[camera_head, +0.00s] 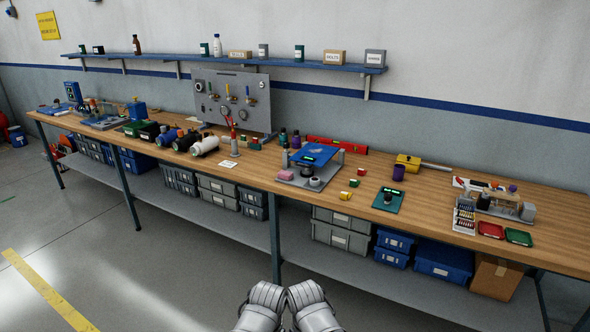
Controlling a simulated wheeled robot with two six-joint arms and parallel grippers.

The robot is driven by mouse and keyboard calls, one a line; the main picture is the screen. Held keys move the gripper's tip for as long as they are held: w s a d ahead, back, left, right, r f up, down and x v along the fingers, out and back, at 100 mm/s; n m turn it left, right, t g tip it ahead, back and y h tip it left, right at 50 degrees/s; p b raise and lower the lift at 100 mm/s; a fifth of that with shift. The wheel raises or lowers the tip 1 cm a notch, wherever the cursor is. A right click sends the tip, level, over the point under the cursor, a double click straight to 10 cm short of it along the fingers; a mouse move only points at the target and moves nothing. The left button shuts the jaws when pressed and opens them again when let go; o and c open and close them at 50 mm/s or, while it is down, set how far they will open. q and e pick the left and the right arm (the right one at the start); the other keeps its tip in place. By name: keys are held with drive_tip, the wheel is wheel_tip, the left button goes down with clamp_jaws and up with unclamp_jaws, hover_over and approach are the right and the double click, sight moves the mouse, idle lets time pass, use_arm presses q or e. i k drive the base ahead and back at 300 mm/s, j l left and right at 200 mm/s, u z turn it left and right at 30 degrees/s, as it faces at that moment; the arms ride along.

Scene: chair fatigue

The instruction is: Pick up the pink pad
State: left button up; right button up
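The pink pad (285,175) is a small pink block. It lies at the left front edge of a grey base plate (305,182) on the long wooden workbench (345,215). Two silver rounded parts of my arms show at the bottom centre, in front of the bench and well away from the pad. No gripper fingers show. Nothing of mine touches the pad.
Small yellow and red blocks (345,195) lie right of the base. Boxes fill the lower shelf. The floor in front is clear.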

sight(285, 175)
drive_tip(key=i+j, duration=0.2)
drive_tip(key=i, duration=0.6)
drive_tip(key=i+j+u, duration=0.1)
drive_tip(key=i, duration=0.7)
drive_tip(key=i+j, duration=0.2)
drive_tip(key=i, duration=0.6)
